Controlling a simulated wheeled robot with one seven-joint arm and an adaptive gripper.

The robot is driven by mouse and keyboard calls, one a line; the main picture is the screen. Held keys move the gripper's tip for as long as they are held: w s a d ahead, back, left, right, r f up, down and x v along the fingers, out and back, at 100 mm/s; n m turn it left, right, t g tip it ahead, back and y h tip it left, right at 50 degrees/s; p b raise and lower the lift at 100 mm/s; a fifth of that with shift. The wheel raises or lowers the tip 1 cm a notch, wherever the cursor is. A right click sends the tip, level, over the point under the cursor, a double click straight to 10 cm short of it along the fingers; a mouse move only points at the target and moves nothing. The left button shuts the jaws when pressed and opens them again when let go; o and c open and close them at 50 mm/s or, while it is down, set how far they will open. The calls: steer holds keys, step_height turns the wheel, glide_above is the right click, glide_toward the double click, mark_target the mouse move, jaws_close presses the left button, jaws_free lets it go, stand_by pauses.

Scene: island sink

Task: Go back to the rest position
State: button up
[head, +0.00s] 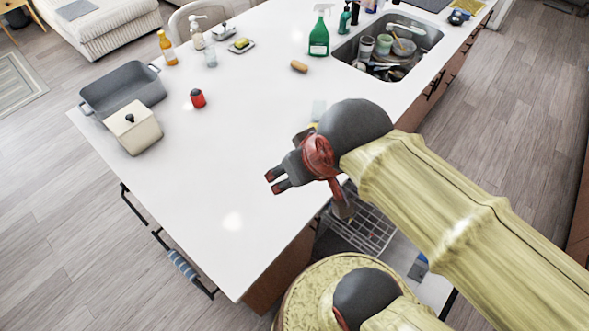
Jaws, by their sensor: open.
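My gripper (274,181) is in the head view, over the near right edge of the white island counter (170,200). Its two dark fingers point left and stand apart, with nothing between them. My arm reaches in from the lower right and hides part of the counter edge and what lies below it. A small pale item with some yellow shows just behind the gripper and is mostly hidden.
A grey roasting pan (122,88), a cream lidded box (134,128) and a red item (198,98) stand at the left. A green spray bottle (319,36) stands by the full sink (420,38). An open drawer with a wire rack (368,232) lies below my arm. The near left counter is clear.

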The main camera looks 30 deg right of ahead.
steer(key=shift+f, duration=0.1)
step_height(320, 180, down, 6)
steer(key=b, duration=0.6)
steer(key=shift+f+b, duration=0.25)
steer(key=shift+b, duration=0.05)
